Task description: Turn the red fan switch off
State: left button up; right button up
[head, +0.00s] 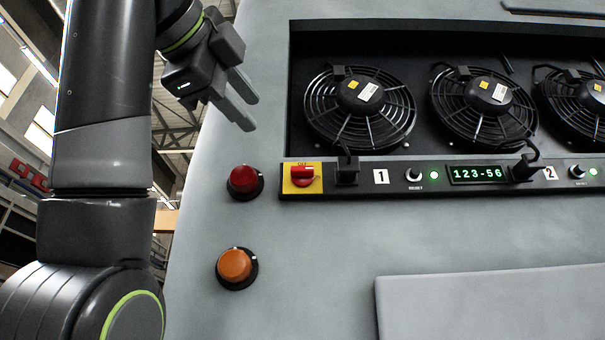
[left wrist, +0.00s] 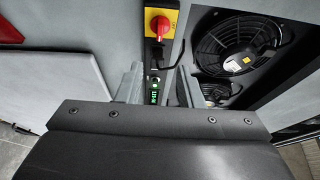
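The red fan switch (head: 308,175) is a rotary knob on a yellow plate (head: 288,185) at the left end of the black control strip. Its handle looks turned roughly sideways; small lettering above it is hard to read. In the left wrist view the red switch (left wrist: 160,25) is at the top middle, beyond the fingertips. My left gripper (head: 249,112) is above and left of the switch, apart from it, with its fingers pointing down and right. In the left wrist view the gripper (left wrist: 160,76) has its two fingers apart with nothing between them. My right gripper is not in view.
A red button or lamp (head: 244,181) and an orange one (head: 235,267) are on the grey panel left of the switch. A black plug (head: 347,170), small knobs and a green display (head: 477,174) are to its right. Caged fans (head: 360,105) sit recessed above.

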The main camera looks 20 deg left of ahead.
pick_arm(q)
jog(key=w+p, duration=0.3)
jog(key=p, duration=0.5)
send_near(300, 169)
jog(key=w+p, duration=0.1)
jog(key=w, duration=0.1)
jog(key=w+p, duration=0.1)
jog(key=w, duration=0.2)
jog(key=w+d+p, duration=0.1)
jog(key=w+p, duration=0.1)
jog(key=w, duration=0.1)
jog(key=shift+w, duration=0.25)
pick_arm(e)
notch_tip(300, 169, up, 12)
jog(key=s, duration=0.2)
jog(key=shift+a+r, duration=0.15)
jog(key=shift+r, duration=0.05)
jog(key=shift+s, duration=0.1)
pick_arm(q)
jog(key=shift+w, duration=0.1)
grip_shut()
